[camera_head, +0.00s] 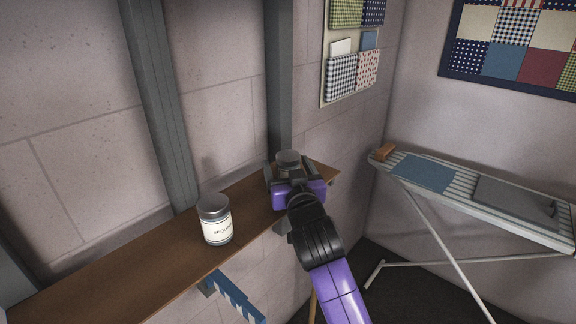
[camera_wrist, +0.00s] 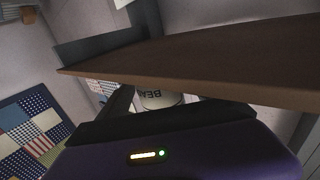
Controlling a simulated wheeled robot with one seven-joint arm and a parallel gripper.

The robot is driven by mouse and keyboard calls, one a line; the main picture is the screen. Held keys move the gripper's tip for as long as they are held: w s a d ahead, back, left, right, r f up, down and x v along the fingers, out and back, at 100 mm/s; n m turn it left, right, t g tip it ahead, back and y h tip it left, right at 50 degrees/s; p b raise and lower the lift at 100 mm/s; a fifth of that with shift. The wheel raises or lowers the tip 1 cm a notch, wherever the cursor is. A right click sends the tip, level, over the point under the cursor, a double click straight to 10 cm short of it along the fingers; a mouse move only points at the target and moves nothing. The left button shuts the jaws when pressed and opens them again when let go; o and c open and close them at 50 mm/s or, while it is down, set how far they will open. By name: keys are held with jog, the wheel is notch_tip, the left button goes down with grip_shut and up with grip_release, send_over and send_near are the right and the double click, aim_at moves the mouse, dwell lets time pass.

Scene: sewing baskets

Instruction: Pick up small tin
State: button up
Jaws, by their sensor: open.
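A small tin (camera_head: 288,157) with a grey lid stands near the right end of the wooden shelf (camera_head: 130,262). My gripper (camera_head: 287,172) is open, with its fingers at either side of this tin; its lower part is hidden behind the gripper in the head view. In the wrist view the tin (camera_wrist: 161,99) shows between the fingers, with a pale label starting "BEA". I cannot tell whether the fingers touch it.
Grey posts (camera_head: 160,100) rise behind the shelf against the block wall. A blue-and-white striped thing (camera_head: 235,298) is at the shelf's front edge. An ironing board (camera_head: 470,195) stands to the right. The shelf between the two tins is clear.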

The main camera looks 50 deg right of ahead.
jog(key=shift+x, duration=0.9)
jog(key=shift+r, duration=0.1)
jog(key=c, duration=1.6)
jog(key=shift+r, duration=0.1)
notch_tip(320, 180, up, 20)
jog(key=shift+f+b, duration=0.1)
jog(key=shift+b, duration=0.2)
